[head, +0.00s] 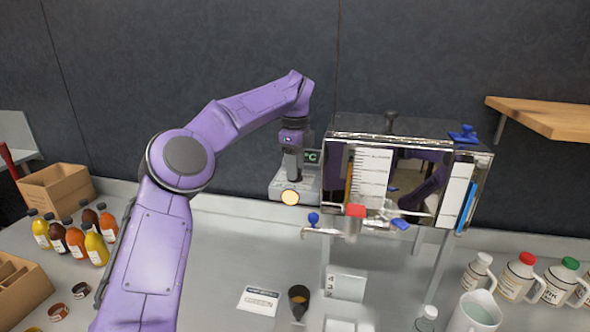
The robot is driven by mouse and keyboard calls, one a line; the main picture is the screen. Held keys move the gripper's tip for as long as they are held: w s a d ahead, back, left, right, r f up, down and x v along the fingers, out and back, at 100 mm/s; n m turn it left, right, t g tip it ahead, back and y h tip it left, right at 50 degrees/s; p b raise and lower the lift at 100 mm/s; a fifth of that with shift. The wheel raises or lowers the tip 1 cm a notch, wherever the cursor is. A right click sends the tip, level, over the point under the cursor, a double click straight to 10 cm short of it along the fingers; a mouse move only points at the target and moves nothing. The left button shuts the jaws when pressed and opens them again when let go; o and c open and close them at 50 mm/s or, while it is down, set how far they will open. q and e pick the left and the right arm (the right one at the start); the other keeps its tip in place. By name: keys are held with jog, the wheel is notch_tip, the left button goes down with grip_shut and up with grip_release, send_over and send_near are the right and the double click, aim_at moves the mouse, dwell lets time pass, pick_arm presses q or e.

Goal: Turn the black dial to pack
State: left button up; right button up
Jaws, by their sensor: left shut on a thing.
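My left arm comes in from the left and reaches over to a small grey control box (308,187) at the left side of the steel evaporator (340,143). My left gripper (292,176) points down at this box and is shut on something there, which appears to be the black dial. The dial is mostly hidden by the gripper, so its pointer and any pack mark cannot be read. The box has a small display (313,157) showing "°C" and a lit orange lamp (290,197) on its front. My right gripper is not in view.
A dark cup (298,297) and a white card (258,301) lie on the counter below. Syrup bottles (75,241) stand at left, jugs (518,274) at right. A wooden shelf (545,117) hangs at upper right.

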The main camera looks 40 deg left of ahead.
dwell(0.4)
pick_arm(q)
jog(key=o, duration=1)
jog(key=shift+o, duration=0.2)
notch_tip(320, 180, up, 11)
jog(key=p, duration=0.4)
jog(key=shift+f+p, duration=0.15)
jog(key=shift+p, duration=0.25)
